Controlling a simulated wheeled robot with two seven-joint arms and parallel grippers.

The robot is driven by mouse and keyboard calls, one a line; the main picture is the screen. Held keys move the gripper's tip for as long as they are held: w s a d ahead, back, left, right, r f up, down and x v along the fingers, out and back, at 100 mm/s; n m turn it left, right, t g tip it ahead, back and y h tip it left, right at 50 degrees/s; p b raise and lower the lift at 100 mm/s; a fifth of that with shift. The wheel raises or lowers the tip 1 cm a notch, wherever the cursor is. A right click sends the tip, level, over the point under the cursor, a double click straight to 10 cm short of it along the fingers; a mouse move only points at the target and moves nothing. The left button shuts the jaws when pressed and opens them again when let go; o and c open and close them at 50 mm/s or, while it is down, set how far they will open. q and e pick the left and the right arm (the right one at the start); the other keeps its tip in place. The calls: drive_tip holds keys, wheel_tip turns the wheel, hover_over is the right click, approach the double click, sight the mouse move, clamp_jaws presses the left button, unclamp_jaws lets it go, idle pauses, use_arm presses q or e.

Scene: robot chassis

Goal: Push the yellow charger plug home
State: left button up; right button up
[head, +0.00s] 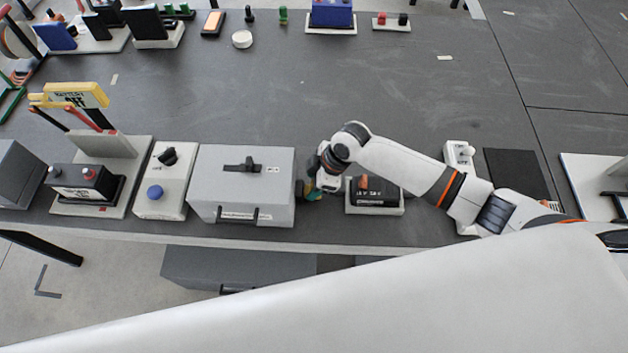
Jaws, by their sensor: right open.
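My right gripper (312,184) is at the end of the white arm that comes in from the right. It is seen from above, small and partly hidden by its own wrist, beside the right end of a grey box (240,172). Its jaws are open. A small dark, green and yellowish patch shows at the fingers, too small to tell what it is. I cannot clearly make out the yellow charger plug or its socket. My left gripper is not in view.
A white socket block (459,156) and black pad (516,174) are at right. The table's middle is clear.

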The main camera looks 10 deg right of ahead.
drive_tip(key=b+v, duration=0.1)
drive_tip(key=v, duration=1.1)
drive_tip(key=shift+f, duration=0.1)
